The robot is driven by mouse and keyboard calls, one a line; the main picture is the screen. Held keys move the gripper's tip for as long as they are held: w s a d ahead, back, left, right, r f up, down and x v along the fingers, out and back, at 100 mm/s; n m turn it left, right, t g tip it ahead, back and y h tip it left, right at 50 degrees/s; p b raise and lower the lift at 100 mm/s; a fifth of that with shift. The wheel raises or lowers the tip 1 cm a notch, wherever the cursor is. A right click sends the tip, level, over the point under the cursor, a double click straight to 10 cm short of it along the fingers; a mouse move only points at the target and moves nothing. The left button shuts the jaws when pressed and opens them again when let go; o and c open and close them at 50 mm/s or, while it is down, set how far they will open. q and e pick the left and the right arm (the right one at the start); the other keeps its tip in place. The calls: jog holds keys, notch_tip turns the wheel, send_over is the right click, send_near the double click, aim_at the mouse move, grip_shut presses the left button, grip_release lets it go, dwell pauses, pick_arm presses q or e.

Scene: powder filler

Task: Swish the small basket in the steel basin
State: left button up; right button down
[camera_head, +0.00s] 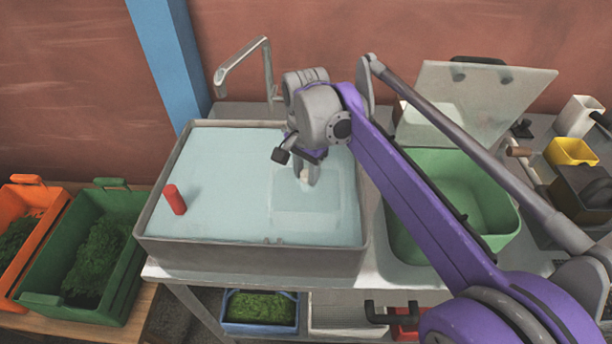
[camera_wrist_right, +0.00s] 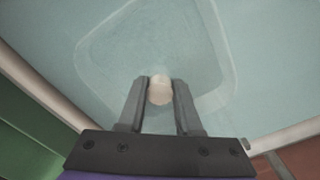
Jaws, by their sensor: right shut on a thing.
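The steel basin (camera_head: 250,258) is full of pale blue water and stands in the middle of the head view. My right gripper (camera_head: 307,180) is over the right part of the basin, shut on a pale rounded knob or handle, which shows between the fingers in the right wrist view (camera_wrist_right: 160,90). Below it a faint rounded-square shape, apparently the small basket (camera_head: 310,215), lies in the water; its outline also shows in the right wrist view (camera_wrist_right: 222,60). Whether the handle joins it is hard to see. My left gripper is not in view.
A green tub (camera_head: 465,180) with a raised clear lid (camera_head: 490,90) is to the right. Green (camera_head: 50,299) and orange crates (camera_head: 28,192) are on the left.

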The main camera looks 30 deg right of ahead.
aim_at(305, 198)
dwell(0.4)
